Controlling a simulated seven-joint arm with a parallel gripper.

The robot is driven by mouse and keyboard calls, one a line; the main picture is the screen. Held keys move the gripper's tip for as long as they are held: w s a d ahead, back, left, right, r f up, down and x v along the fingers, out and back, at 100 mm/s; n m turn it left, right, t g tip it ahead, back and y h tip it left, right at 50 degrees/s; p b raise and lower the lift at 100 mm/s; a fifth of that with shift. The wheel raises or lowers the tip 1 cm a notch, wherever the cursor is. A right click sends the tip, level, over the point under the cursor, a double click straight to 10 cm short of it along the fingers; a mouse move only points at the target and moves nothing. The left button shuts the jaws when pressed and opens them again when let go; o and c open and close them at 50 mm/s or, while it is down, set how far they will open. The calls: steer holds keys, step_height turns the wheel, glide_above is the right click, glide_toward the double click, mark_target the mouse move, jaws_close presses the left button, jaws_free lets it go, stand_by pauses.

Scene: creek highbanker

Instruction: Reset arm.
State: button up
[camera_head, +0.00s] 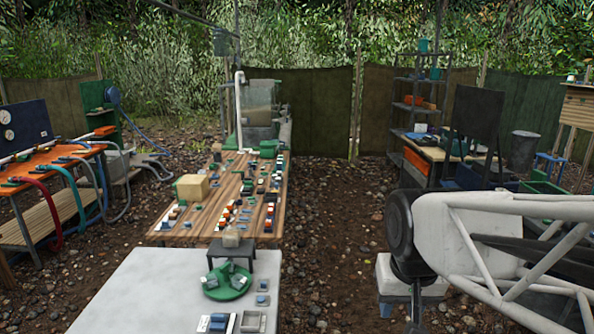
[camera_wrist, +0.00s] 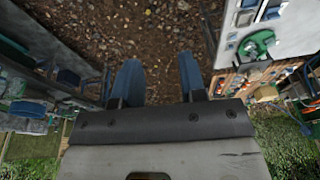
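My gripper (camera_wrist: 160,80) shows in the wrist view with two blue fingers spread apart and bare gravel between them. It is open and empty. In the head view my arm fills the right side, off the tables and over the gravel, and its fingers are hard to make out there. The white table (camera_head: 140,290) is left of my arm. The green tray also shows at the upper right of the wrist view (camera_wrist: 258,44).
A long wooden table (camera_head: 180,225) with many small parts and a tan box (camera_head: 192,187) stands behind the white table. An orange bench (camera_head: 50,165) with hoses is at left. Shelves (camera_head: 418,100) and a dark panel (camera_head: 477,115) stand at right. Gravel between the tables is clear.

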steer(key=s+d+f, duration=0.1)
steer(key=s+f, duration=0.1)
steer(key=s, duration=0.5)
steer(key=shift+d+f+n, duration=0.25)
steer(key=shift+d+n, duration=0.05)
steer(key=shift+d, duration=0.05)
